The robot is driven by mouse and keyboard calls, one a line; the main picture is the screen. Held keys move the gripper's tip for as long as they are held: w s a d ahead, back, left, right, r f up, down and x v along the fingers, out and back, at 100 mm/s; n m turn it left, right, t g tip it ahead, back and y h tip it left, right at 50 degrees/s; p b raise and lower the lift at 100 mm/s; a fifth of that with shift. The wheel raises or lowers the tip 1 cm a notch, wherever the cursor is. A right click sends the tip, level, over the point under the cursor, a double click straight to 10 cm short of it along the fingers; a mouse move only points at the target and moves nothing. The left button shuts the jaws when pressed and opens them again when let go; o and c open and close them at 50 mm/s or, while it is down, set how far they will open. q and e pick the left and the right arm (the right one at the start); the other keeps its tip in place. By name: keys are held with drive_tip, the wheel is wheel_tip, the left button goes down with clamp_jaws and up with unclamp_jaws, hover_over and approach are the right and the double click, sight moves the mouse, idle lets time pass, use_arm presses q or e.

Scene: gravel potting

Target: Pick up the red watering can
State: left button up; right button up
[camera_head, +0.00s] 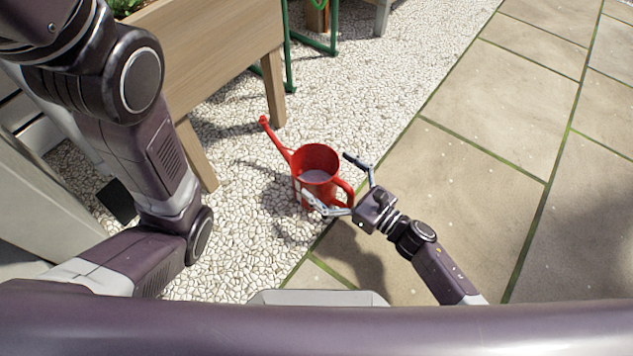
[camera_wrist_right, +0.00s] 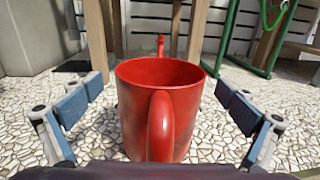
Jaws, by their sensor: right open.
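The red watering can (camera_head: 316,160) stands upright on the pale gravel near the paving edge in the head view. Its spout points up and left, and its handle faces my right gripper. My right gripper (camera_head: 333,183) is open at the handle side of the can. In the right wrist view, the can (camera_wrist_right: 160,85) is centred with its handle (camera_wrist_right: 161,126) toward the camera, between the two spread fingers (camera_wrist_right: 158,105). I cannot tell whether a finger touches the can. My left arm comes in at the left of the head view, but its gripper is not visible.
A wooden raised planter (camera_head: 215,50) on legs stands behind and left of the can. A green metal frame (camera_head: 289,60) is beside it. Stone paving (camera_head: 480,160) on the right is clear.

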drive_tip(key=shift+x, duration=0.9)
drive_tip(key=shift+c, duration=0.4)
drive_tip(key=shift+d, duration=0.1)
drive_tip(key=c, duration=1.8)
drive_tip(key=shift+r, duration=0.25)
drive_tip(key=shift+c, duration=0.4)
